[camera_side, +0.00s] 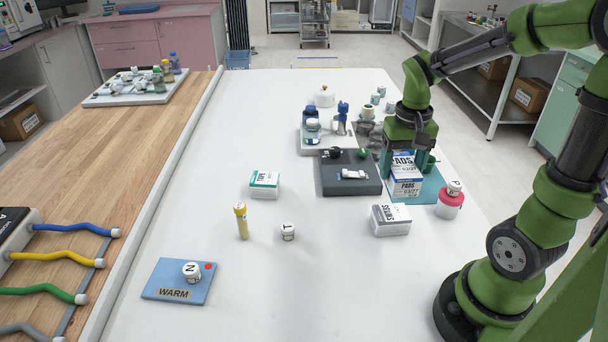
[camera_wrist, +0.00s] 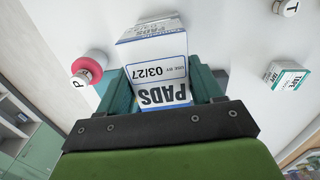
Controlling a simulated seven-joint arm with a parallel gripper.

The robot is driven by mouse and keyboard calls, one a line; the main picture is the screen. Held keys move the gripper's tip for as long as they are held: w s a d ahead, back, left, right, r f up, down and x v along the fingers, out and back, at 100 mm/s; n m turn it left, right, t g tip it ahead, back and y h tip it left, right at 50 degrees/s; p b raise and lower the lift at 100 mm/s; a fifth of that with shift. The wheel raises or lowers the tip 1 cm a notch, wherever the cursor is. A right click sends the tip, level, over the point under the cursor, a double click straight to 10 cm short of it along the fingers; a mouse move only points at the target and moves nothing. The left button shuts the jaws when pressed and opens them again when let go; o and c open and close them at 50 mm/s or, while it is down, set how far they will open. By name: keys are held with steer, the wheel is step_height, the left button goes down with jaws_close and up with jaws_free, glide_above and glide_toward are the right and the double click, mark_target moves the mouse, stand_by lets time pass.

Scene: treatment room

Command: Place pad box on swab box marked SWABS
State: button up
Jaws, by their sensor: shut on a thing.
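My gripper (camera_side: 403,166) is shut on a white pad box (camera_side: 403,160) marked PADS, with a finger on each side. A second box face (camera_side: 406,187) marked PADS 03/27 shows just below it; I cannot tell whether the two touch. In the wrist view my gripper (camera_wrist: 163,88) holds the pad box (camera_wrist: 158,72), marked PADS and 03/27. The white swab box (camera_side: 390,220), with dark lettering, lies on the white table in front of the gripper and apart from it. A white box (camera_wrist: 152,30) beyond the held one in the wrist view is partly hidden; its text is unclear.
A teal mat (camera_side: 432,190) lies under the pads area. A pink-and-white jar (camera_side: 450,203) stands right of the swab box. A grey tray (camera_side: 338,184) and bottles stand to the left and behind. A tape box (camera_side: 264,184) lies farther left.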

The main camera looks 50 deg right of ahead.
mark_target(402, 165)
step_height(402, 165, down, 8)
steer(key=shift+a+f, duration=0.1)
stand_by(0.4)
steer(key=o, duration=1.1)
step_height(402, 165, up, 12)
steer(key=shift+f, duration=0.1)
steer(key=a+r+n+t, duration=0.1)
steer(key=a+r+t, duration=0.1)
steer(key=a, duration=0.2)
steer(key=s+a+r+n+t+y, duration=0.1)
steer(key=a+r+n+t, duration=0.1)
steer(key=a, duration=0.2)
steer(key=s+a+r+n+t+y, duration=0.1)
steer(key=a+r+t, duration=0.1)
steer(key=a+t, duration=0.1)
steer(key=shift+s+a+n, duration=0.1)
steer(key=shift+a+n, duration=0.2)
steer(key=shift+a, duration=0.6)
